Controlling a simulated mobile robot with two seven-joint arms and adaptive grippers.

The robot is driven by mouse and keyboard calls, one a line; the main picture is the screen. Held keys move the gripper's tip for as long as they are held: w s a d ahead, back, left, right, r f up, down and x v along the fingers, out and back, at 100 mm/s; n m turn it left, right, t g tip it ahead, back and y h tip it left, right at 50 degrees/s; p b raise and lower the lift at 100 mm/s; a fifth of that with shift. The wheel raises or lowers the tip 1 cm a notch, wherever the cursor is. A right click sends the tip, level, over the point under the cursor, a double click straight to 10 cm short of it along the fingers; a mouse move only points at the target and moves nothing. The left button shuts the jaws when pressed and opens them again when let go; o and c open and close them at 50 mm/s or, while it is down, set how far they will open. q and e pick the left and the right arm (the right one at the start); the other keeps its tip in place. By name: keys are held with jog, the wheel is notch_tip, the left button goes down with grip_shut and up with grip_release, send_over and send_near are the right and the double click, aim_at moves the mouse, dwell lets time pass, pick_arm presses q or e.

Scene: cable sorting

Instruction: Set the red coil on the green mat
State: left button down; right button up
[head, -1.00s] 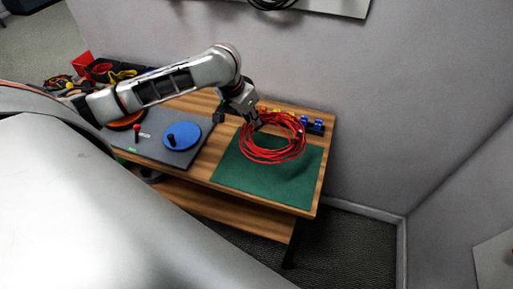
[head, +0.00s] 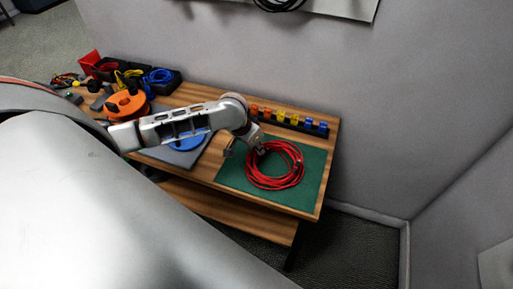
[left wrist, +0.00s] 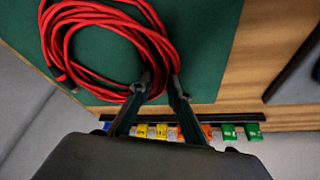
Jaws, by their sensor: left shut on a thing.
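The red coil (head: 275,183) is over the green mat (head: 232,179) in the head view and appears to lie on or just above it. My left gripper (head: 260,150) is shut on the coil's upper left edge. In the left wrist view the red coil (left wrist: 95,12) runs between the fingertips of my left gripper (left wrist: 160,84), with the green mat (left wrist: 208,50) behind it. The wrist view does not show clearly whether the coil touches the mat. My right gripper is not in view.
A rack of coloured clips (head: 288,119) runs along the table's back edge, close behind the mat. An orange spool (head: 126,104) and black bins with cables (head: 160,80) stand at the left. A blue disc (head: 188,142) is partly hidden by my arm.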

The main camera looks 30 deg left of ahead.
pick_arm(q)
jog(key=c, duration=1.9)
grip_release()
jog(key=shift+r, duration=0.1)
jog(key=shift+s+r, duration=0.1)
jog(key=shift+r, duration=0.2)
jog(key=v, duration=1.1)
jog(key=shift+r, duration=0.15)
jog(key=shift+s, duration=0.1)
